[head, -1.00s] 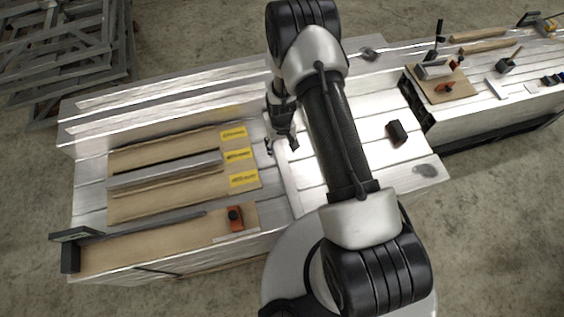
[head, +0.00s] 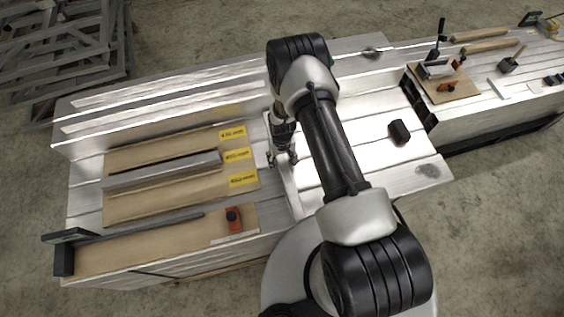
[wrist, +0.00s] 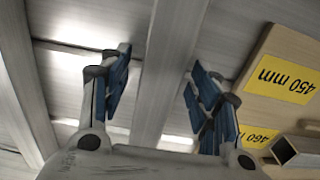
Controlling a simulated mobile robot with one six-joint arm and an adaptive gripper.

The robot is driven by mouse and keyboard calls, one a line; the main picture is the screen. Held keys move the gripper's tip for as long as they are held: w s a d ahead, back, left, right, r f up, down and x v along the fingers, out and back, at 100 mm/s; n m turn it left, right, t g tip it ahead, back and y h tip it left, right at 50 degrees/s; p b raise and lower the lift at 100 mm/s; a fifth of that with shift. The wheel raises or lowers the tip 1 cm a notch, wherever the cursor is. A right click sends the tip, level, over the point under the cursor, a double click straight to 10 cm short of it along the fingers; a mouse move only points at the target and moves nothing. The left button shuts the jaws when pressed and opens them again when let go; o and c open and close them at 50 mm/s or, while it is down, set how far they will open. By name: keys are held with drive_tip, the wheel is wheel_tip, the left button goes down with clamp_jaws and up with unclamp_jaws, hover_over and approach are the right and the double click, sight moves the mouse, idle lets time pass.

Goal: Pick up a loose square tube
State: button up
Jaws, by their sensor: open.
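A long pale grey bar (head: 290,195), which looks like a loose square tube, lies front to back on the bench, right of the labelled board. My gripper (head: 282,160) is above it, open and empty, fingers pointing down. In the wrist view the bar (wrist: 172,70) runs between the spread blue-padded fingers (wrist: 158,85); I cannot tell whether they touch it. Another square tube (head: 165,170) lies on the board at the middle yellow label; its hollow end (wrist: 287,150) shows in the wrist view.
The board (head: 120,205) carries yellow length labels (head: 237,155). In front, a strip holds a grey tube (head: 150,222), a dark stop (head: 64,255) and an orange block (head: 234,218). A black block (head: 399,132) stands right. A long raised rail (head: 170,112) runs behind. Several tools lie far right.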

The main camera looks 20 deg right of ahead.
drive_tip(key=shift+c, duration=0.2)
clamp_jaws()
idle(0.5)
drive_tip(key=shift+r, duration=0.1)
